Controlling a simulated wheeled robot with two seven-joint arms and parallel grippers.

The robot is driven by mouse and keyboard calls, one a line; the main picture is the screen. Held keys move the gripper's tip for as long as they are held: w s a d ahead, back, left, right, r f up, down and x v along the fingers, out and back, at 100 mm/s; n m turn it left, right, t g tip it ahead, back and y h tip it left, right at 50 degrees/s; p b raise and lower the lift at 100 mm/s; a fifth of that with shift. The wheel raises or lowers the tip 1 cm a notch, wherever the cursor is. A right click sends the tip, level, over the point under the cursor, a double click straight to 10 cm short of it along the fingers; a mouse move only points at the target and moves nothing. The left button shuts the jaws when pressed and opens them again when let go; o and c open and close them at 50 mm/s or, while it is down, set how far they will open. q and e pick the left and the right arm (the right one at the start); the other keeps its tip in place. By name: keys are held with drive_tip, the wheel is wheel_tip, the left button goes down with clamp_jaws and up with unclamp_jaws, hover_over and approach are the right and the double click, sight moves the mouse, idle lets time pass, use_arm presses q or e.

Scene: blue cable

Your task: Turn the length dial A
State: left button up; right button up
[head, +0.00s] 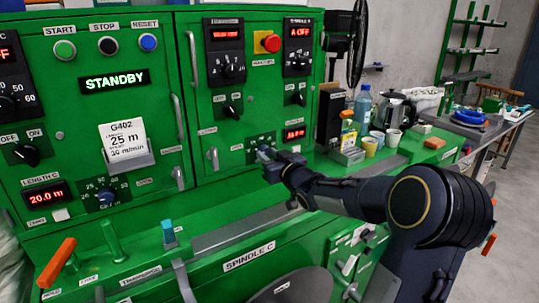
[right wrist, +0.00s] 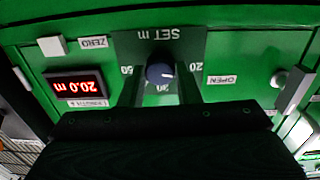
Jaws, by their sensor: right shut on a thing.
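The length dial A is a dark round knob (right wrist: 160,73) on a dark scale plate marked 20 to 60, under the upside-down words SET m in the right wrist view. My right gripper (right wrist: 160,88) has its two dark fingers on either side of this knob, shut on it. In the head view the gripper (head: 268,156) reaches the dial plate (head: 259,141) from the right and hides part of it. The red length display (right wrist: 75,86) beside the dial reads 20.0 m; it also shows in the head view (head: 293,133). My left gripper is out of view.
A card (head: 124,140) reads G402, 25 m, 30 m/min. A similar length C dial (head: 105,195) and its 20.0 m display (head: 46,194) are at lower left. A green STANDBY screen (head: 114,82) is above. Cups, a bottle (head: 363,106) and a kettle stand at right.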

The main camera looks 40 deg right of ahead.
drive_tip(key=m+p, duration=0.2)
drive_tip(key=shift+r+m, duration=0.15)
drive_tip(key=shift+m, duration=0.25)
drive_tip(key=shift+m+p, duration=1.45)
drive_tip(key=shift+m, duration=0.45)
drive_tip(key=o, duration=1)
drive_tip(key=shift+c, duration=0.2)
drive_tip(key=s+a, duration=0.1)
drive_tip(key=s, duration=0.6)
drive_tip(key=shift+s+b, duration=0.35)
drive_tip(key=shift+b, duration=0.1)
drive_tip(key=shift+a, duration=0.15)
